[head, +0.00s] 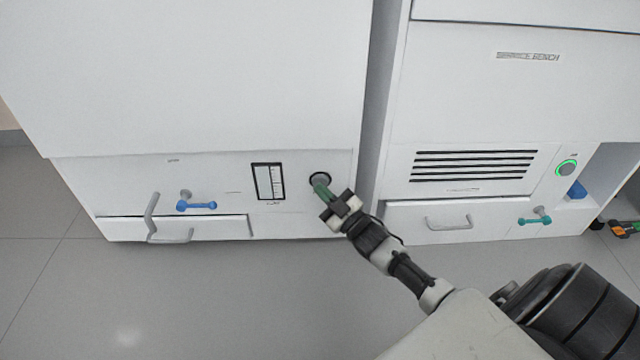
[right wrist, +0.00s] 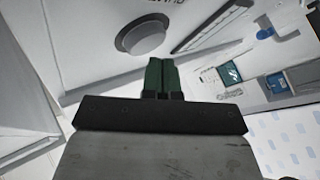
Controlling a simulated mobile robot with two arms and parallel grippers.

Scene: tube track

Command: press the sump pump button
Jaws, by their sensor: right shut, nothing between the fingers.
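A round button with a dark ring (head: 319,179) is set in the lower front of the left white cabinet, right of a gauge panel. In the right wrist view it is a grey disc in a dark ring (right wrist: 143,35); the lettering beside it is cut off. My right gripper (head: 321,187) is shut and empty, its green fingertips overlapping the button's lower part in the head view. In the right wrist view the fingertips (right wrist: 162,62) are together just below the ring; I cannot tell if they touch. My left gripper is not in view.
The left cabinet has a grey-handled drawer (head: 230,227), a blue valve lever (head: 197,206) and a gauge panel (head: 269,182). The right cabinet carries a green-lit button (head: 566,168), a vent (head: 472,166), a teal lever (head: 535,220) and a drawer (head: 400,221). Open floor (head: 250,300) lies in front.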

